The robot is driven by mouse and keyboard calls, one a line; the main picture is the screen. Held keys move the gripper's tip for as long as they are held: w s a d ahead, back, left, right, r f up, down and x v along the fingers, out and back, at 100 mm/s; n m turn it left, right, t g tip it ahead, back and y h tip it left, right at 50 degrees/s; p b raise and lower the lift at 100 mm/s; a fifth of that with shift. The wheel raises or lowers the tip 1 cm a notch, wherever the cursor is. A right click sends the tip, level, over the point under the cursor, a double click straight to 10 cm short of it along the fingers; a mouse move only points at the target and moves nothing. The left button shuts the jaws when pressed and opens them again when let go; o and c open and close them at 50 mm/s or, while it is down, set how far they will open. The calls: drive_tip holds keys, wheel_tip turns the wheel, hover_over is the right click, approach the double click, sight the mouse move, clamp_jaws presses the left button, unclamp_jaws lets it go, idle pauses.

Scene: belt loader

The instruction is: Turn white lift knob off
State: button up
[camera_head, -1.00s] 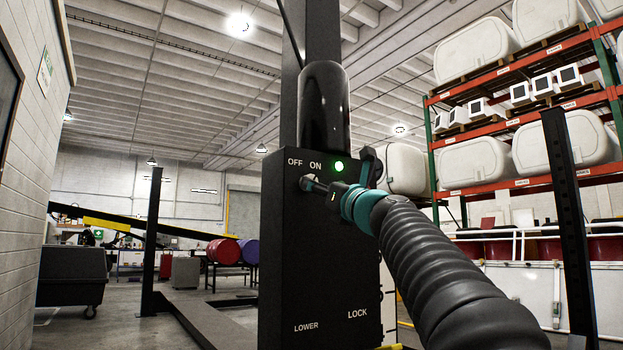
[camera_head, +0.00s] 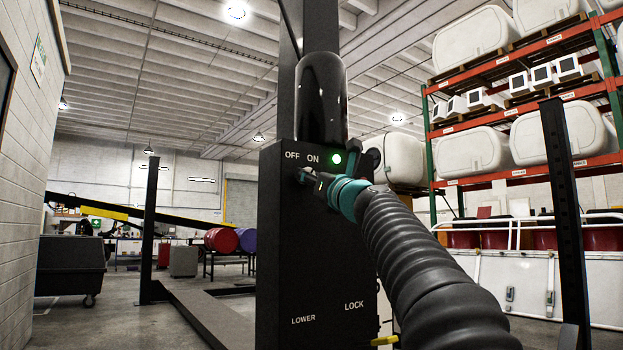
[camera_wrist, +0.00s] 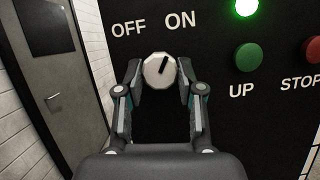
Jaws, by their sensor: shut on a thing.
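The white lift knob (camera_wrist: 159,70) sits on the black control box (camera_head: 318,255), under the OFF and ON labels. In the wrist view its dark pointer line tilts up and to the right, toward ON. My gripper (camera_wrist: 160,75) has a finger on each side of the knob and is shut on it. In the head view my gripper (camera_head: 312,179) reaches the box from the right and hides the knob. A green lamp (camera_wrist: 246,7) above is lit; it also shows in the head view (camera_head: 336,159).
To the knob's right are a green UP button (camera_wrist: 248,57) and a red STOP button (camera_wrist: 313,50). LOWER and LOCK labels are low on the box. A dark post (camera_head: 566,220) stands at right. A grey door (camera_wrist: 48,65) is at left in the wrist view.

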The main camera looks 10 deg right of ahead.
drive_tip(key=shift+n, duration=0.4)
drive_tip(key=shift+w+d+r+n+g+y+p, duration=0.1)
drive_tip(key=shift+n+g+y+p, duration=0.7)
drive_tip(key=shift+n, duration=1.85)
drive_tip(key=shift+s+d+n+g+y+p, duration=0.15)
drive_tip(key=shift+n+g+y+p, duration=0.65)
drive_tip(key=shift+n, duration=1.9)
drive_tip(key=shift+w+d+r+n+g+y+p, duration=0.15)
drive_tip(key=shift+n+g+y+p, duration=0.2)
drive_tip(key=shift+n+g+y, duration=1.6)
drive_tip(key=shift+f+n+t+h, duration=0.1)
drive_tip(key=shift+n+t+h, duration=0.45)
drive_tip(key=shift+n+t, duration=0.3)
drive_tip(key=o, duration=1.1)
drive_tip(key=shift+a, duration=0.1)
drive_tip(key=shift+o, duration=0.2)
drive_tip(key=v, duration=1.2)
